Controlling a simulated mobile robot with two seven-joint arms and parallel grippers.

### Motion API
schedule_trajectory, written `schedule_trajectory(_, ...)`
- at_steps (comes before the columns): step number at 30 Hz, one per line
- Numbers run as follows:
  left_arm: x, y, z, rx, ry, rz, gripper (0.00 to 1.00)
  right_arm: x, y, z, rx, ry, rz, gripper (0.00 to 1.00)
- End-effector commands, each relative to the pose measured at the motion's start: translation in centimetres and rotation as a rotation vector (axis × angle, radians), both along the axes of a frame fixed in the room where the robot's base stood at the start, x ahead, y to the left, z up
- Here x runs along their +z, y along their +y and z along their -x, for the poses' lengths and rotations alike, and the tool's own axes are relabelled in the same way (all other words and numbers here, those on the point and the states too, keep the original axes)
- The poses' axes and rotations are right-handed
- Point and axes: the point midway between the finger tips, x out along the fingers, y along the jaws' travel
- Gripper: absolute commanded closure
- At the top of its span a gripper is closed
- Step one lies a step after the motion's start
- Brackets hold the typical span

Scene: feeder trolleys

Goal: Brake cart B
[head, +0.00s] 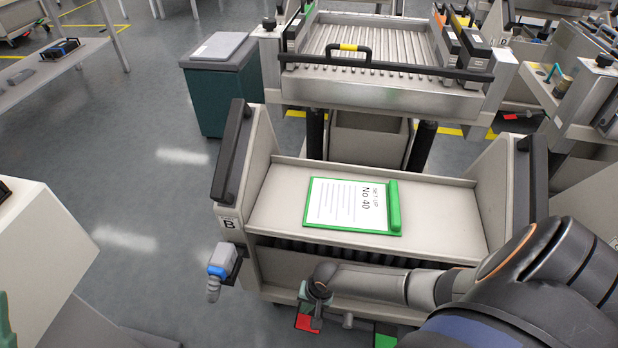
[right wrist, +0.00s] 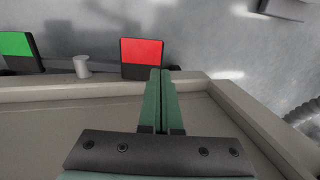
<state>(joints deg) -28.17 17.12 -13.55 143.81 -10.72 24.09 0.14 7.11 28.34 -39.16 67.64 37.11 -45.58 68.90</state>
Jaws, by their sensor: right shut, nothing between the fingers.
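Cart B is a beige cart (head: 278,215) with a "B" label (head: 229,224) on its left side panel. Its red pedal (head: 306,322) and green pedal (head: 384,341) stick out low at the front. The right wrist view also shows the red pedal (right wrist: 141,50) and the green pedal (right wrist: 16,45), with a short grey peg (right wrist: 81,66) between them. My right gripper (head: 316,297) is shut and empty at the cart's lower front, close by the red pedal. In the right wrist view its fingertips (right wrist: 161,73) overlap the red pedal's lower right corner; contact cannot be told.
A green-edged clipboard (head: 345,203) reading "No 40" lies on the cart's shelf. A blue-and-grey connector (head: 217,268) hangs at its left front. Behind stand a roller-topped trolley (head: 400,98) and a dark green bin (head: 215,90).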

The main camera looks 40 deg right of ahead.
Motion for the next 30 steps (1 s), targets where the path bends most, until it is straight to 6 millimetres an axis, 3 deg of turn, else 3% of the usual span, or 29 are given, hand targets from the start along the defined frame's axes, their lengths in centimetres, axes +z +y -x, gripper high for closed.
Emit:
schedule_trajectory(1, -1.5, -0.1, 0.0, -0.006, 0.006, 0.007, 0.50, -1.7, 0.2, -0.3, 0.000, 0.000, 0.000, 1.00)
schedule_trajectory(3, -2.5, -0.1, -0.1, -0.014, 0.016, 0.013, 0.50, -3.0, 0.4, -0.5, 0.001, -0.001, 0.000, 1.00)
schedule_trajectory(12, -5.9, -0.7, -0.2, -0.015, 0.028, -0.022, 0.50, -6.6, 1.1, -1.3, 0.001, -0.002, -0.001, 1.00)
schedule_trajectory(30, -6.4, -0.9, -0.3, -0.008, 0.034, -0.025, 0.50, -7.3, 1.2, -1.4, 0.001, 0.001, 0.001, 1.00)
